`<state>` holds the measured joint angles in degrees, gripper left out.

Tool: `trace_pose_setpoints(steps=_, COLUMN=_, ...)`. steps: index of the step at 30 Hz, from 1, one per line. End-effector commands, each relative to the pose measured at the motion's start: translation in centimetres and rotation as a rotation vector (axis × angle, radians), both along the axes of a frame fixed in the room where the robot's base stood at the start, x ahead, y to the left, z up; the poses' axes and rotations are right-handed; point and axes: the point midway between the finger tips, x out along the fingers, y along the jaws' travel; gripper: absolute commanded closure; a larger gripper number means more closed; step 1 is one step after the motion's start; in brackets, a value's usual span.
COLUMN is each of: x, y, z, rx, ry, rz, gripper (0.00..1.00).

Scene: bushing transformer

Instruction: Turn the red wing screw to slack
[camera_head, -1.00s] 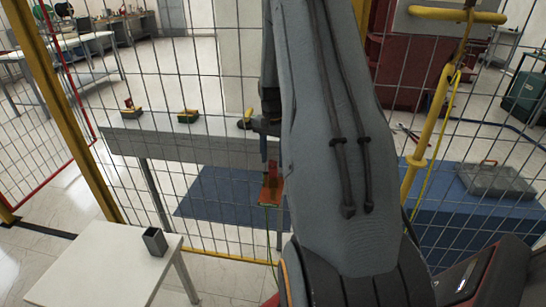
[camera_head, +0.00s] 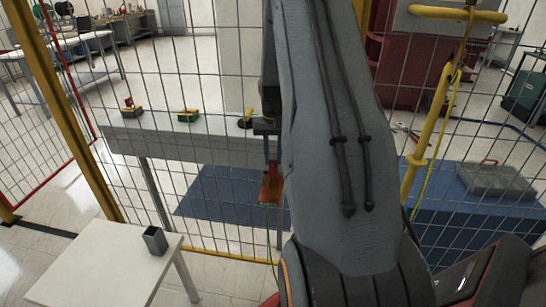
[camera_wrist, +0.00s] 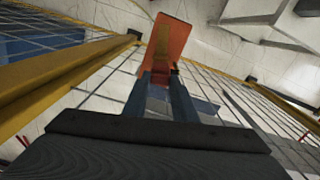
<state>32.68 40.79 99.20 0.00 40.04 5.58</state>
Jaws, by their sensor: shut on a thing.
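In the wrist view, my gripper (camera_wrist: 165,90) has its two blue-grey fingers close together at the lower end of a flat orange-red piece (camera_wrist: 170,42). In the head view, my gripper (camera_head: 272,158) points down, and the orange-red piece (camera_head: 271,188) is at its tips, in front of the mesh fence. A thin green line hangs below the piece. The gripper is shut on this piece. I cannot tell whether it is the red wing screw or a part that carries it. No separate wing shape is clear, and my arm hides the area to the right.
A grey bench (camera_head: 205,145) carries several small coloured devices, such as a green-yellow one (camera_head: 188,115). A white table (camera_head: 110,265) with a grey square tube (camera_head: 155,241) stands at lower left. The mesh fence and a yellow post (camera_head: 425,140) are close to my arm.

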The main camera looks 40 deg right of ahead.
Motion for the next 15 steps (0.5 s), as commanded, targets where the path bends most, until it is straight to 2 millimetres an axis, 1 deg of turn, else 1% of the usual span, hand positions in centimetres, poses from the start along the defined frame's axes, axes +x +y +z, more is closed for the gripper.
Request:
trace_pose_setpoints(steps=4, x=0.04, y=-0.03, z=0.06, rx=-0.001, ry=-0.001, rz=0.039, gripper=0.98)
trace_pose_setpoints(steps=12, x=0.05, y=-0.03, z=0.07, rx=-0.001, ry=-0.002, rz=0.04, gripper=0.98)
trace_pose_setpoints(steps=13, x=0.05, y=-0.03, z=0.08, rx=-0.001, ry=-0.002, rz=0.04, gripper=0.7)
trace_pose_setpoints(steps=15, x=0.05, y=-0.03, z=0.08, rx=-0.001, ry=-0.002, rz=0.04, gripper=0.59)
